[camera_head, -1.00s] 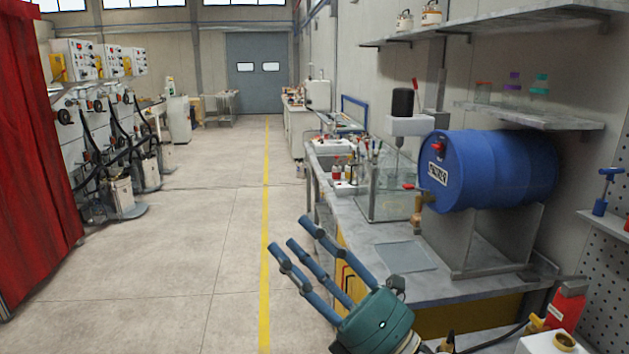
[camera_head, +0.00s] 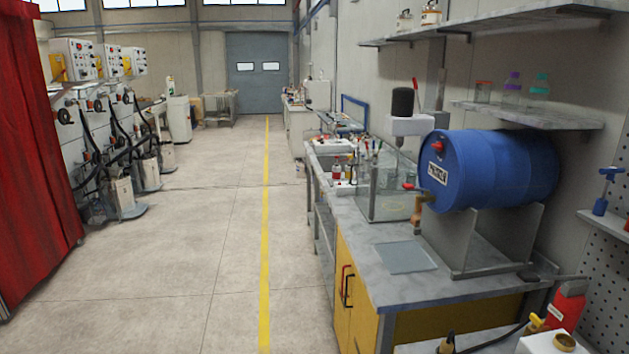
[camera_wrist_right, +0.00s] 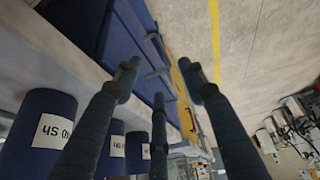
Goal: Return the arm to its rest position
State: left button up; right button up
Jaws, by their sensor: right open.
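My right gripper (camera_wrist_right: 160,80) shows in the right wrist view with its dark fingers spread apart and nothing between them. The floor, a bench side and blue containers lie beyond the fingers in that view. The right gripper is out of the head view. My left gripper is not seen in either view.
A workbench (camera_head: 440,285) with yellow doors stands at the right, bearing a blue drum (camera_head: 500,168) on a metal stand and a glass tank (camera_head: 372,200). A red fire extinguisher (camera_head: 567,305) is at the lower right. The floor (camera_head: 200,250) is clear. A red curtain (camera_head: 35,160) hangs left.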

jog(key=s+f+m+g, duration=0.1)
jog(key=s+f+g, duration=0.15)
jog(key=s, duration=0.25)
notch_tip(320, 180, down, 32)
jog(key=s+b, duration=0.2)
jog(key=b, duration=0.4)
jog(key=s+d+f+g+b, duration=0.1)
jog(key=s+f+b, duration=0.3)
jog(key=s+f, duration=1.2)
notch_tip(320, 180, down, 4)
jog(key=shift+s+d+r+n+g, duration=0.3)
jog(key=shift+s+d+g, duration=0.1)
jog(key=shift+d, duration=0.5)
